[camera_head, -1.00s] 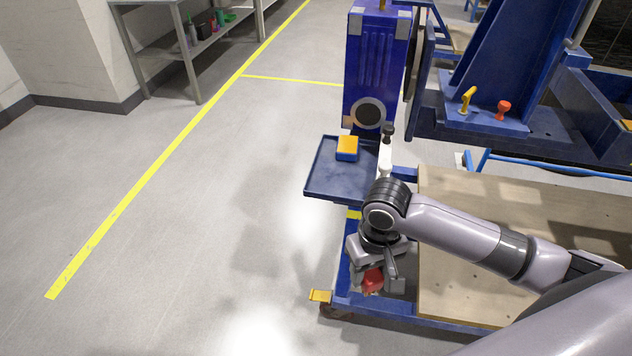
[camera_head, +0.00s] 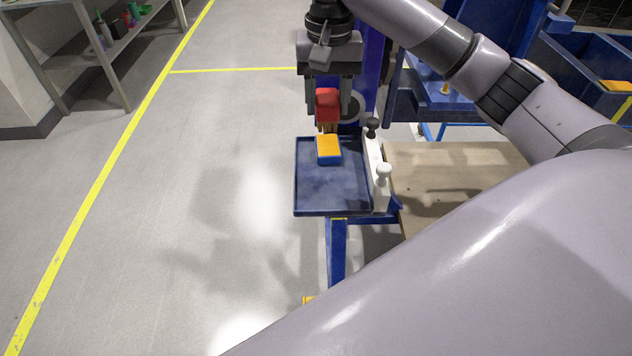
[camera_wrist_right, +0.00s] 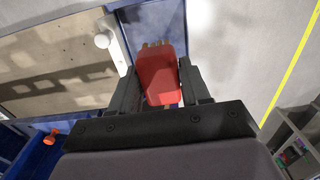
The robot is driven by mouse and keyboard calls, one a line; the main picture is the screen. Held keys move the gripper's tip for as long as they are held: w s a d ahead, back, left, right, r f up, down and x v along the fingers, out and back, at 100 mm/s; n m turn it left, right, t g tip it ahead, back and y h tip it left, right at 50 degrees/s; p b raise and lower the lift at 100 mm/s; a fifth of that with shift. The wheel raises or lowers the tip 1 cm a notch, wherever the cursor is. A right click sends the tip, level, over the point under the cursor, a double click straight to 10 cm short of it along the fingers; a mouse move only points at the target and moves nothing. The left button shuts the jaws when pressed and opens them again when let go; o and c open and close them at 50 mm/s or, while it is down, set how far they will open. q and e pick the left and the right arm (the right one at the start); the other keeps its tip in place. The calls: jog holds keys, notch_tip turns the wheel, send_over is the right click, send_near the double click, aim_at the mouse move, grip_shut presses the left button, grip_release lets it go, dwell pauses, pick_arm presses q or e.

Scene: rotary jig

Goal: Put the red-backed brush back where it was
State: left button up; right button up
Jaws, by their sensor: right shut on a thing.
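The red-backed brush (camera_head: 327,105) is held in my right gripper (camera_head: 332,100), bristles pointing down. In the head view it hangs above and behind the blue-and-orange block on the blue tray (camera_head: 330,196). The right wrist view shows the brush's red back (camera_wrist_right: 158,77) between the two dark fingers of my right gripper (camera_wrist_right: 158,85), with tan bristles at its far end. The tray (camera_wrist_right: 164,20) lies beyond the bristles there. Whether the bristles touch anything is unclear. My left gripper is not in view.
The blue-and-orange block (camera_head: 328,149) sits at the tray's far part. A white bracket with a white knob (camera_head: 383,172) and a black knob (camera_head: 372,126) stands along the tray's right edge. A wooden board (camera_head: 450,165) lies to the right. Open floor is left.

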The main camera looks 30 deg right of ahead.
notch_tip(320, 180, down, 20)
jog(key=shift+r+b, duration=0.2)
jog(key=shift+b, duration=0.4)
jog(key=shift+s+f, duration=0.1)
jog(key=o, duration=1)
notch_tip(320, 180, up, 12)
jog(key=shift+r, duration=0.15)
